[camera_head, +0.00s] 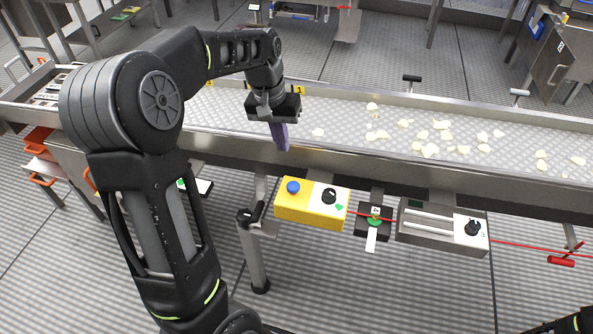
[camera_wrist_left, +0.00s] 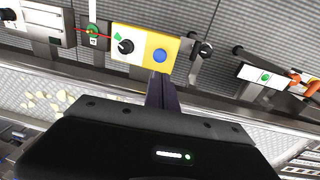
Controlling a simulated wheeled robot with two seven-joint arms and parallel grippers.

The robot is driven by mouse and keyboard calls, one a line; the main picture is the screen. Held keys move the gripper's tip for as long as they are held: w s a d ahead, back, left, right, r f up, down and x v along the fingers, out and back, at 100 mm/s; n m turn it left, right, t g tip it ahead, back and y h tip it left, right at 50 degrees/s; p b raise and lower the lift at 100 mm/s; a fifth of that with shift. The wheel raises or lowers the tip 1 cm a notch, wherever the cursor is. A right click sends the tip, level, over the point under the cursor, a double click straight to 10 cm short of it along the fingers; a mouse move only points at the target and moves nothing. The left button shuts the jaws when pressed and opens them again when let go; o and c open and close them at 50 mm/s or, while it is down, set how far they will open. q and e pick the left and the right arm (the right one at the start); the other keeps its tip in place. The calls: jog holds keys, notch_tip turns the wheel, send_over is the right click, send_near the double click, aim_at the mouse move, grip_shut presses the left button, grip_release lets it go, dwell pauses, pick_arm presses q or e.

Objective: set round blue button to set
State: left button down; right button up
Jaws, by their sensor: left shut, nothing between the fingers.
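The round blue button (camera_head: 293,187) sits on the left part of a yellow control box (camera_head: 310,222) fixed at the near side of the conveyor. My left gripper (camera_head: 281,148) is shut and empty, its fingers pointing down above the conveyor's near edge, behind the button and apart from it. In the left wrist view the blue button (camera_wrist_left: 160,56) shows just beyond the tips of my left gripper (camera_wrist_left: 161,74). A black knob (camera_head: 329,195) sits on a white panel beside the button. My right gripper is not in view; only a dark arm part shows at the lower right corner.
The conveyor (camera_head: 345,118) carries several pale chips. A green button unit (camera_head: 374,222) and a grey box with a black knob (camera_head: 443,226) stand right of the yellow box. A red cord (camera_head: 520,246) runs along the front. A black handle on a post (camera_head: 250,214) stands to the left.

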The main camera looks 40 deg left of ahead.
pick_arm(q)
jog(key=p, duration=0.2)
send_near(291, 186)
jog(key=f, duration=0.4)
jog(key=w+f, duration=0.1)
jog(key=f, duration=0.1)
jog(key=shift+d+f, duration=0.25)
jog(key=shift+d, duration=0.1)
jog(key=shift+w+f, duration=0.1)
jog(key=shift+f, duration=0.05)
notch_tip(291, 186, down, 2)
jog(key=shift+f+b, duration=0.1)
jog(key=shift+b, duration=0.95)
jog(key=shift+r, duration=0.2)
